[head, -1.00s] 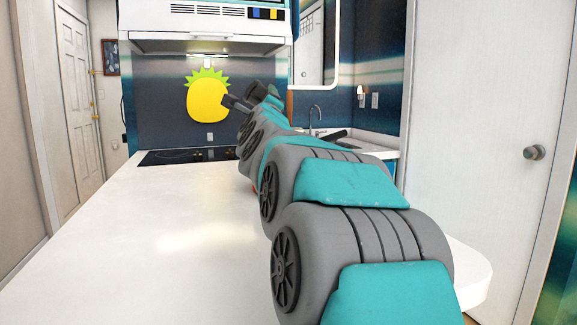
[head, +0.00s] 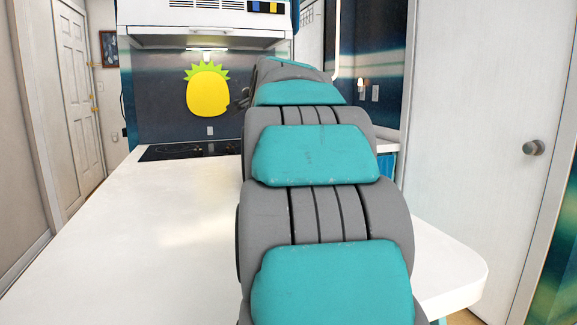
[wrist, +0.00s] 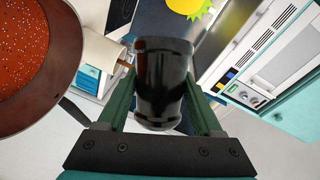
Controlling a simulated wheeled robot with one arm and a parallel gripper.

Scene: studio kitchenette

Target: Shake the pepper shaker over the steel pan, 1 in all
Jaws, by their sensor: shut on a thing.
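A glossy black shaker (wrist: 163,80), which I take to be the pepper shaker, is between the green fingers of my gripper (wrist: 160,92) in the wrist view. The gripper is shut on it. A round reddish-brown pan (wrist: 76,52) with a speckled orange-red inside is cut off at the left edge of the wrist view, apart from the shaker. I cannot tell from its colour whether it is the steel pan. In the head view my arm hides the gripper, the shaker and the pan.
A cream mug-like thing (wrist: 102,48) is near the pan in the wrist view. The white counter (head: 130,235) is clear on the left in the head view. A black cooktop (head: 185,151) lies at its far end, below a range hood (head: 205,40) and a yellow pineapple decoration (head: 208,95).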

